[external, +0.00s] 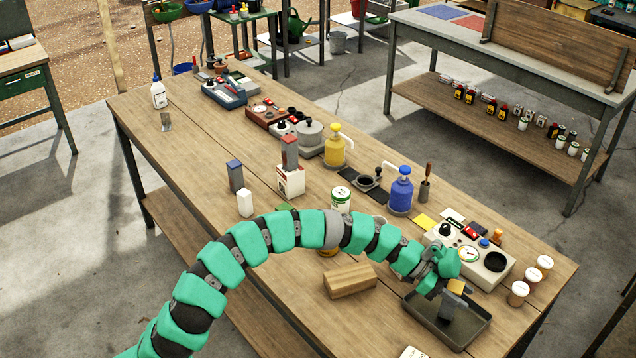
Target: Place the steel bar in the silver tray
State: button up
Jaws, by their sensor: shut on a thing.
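My gripper (455,287) is at the right end of my green arm, over the tray near the front right of the wooden bench. It is shut on a small grey bar (448,308), taken to be the steel bar, which points down over the tray's inside. The fingers partly hide the bar, and I cannot tell whether its lower end touches the tray floor. The silver tray (478,335) looks dark grey, is shallow and rectangular, and nothing else shows in it.
A wooden block (350,281) lies left of the tray. A blue pump bottle (401,190) and a green-white can (341,199) stand farther back. The bench's left front is clear.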

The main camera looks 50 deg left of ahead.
jog(key=shift+f, duration=0.2)
jog(key=o, duration=1.2)
jog(key=shift+c, duration=0.2)
jog(key=shift+a+r, duration=0.15)
jog(key=p+v, duration=0.1)
jog(key=v, duration=1)
jog(key=shift+s+a, duration=0.25)
jog(key=shift+a, duration=0.05)
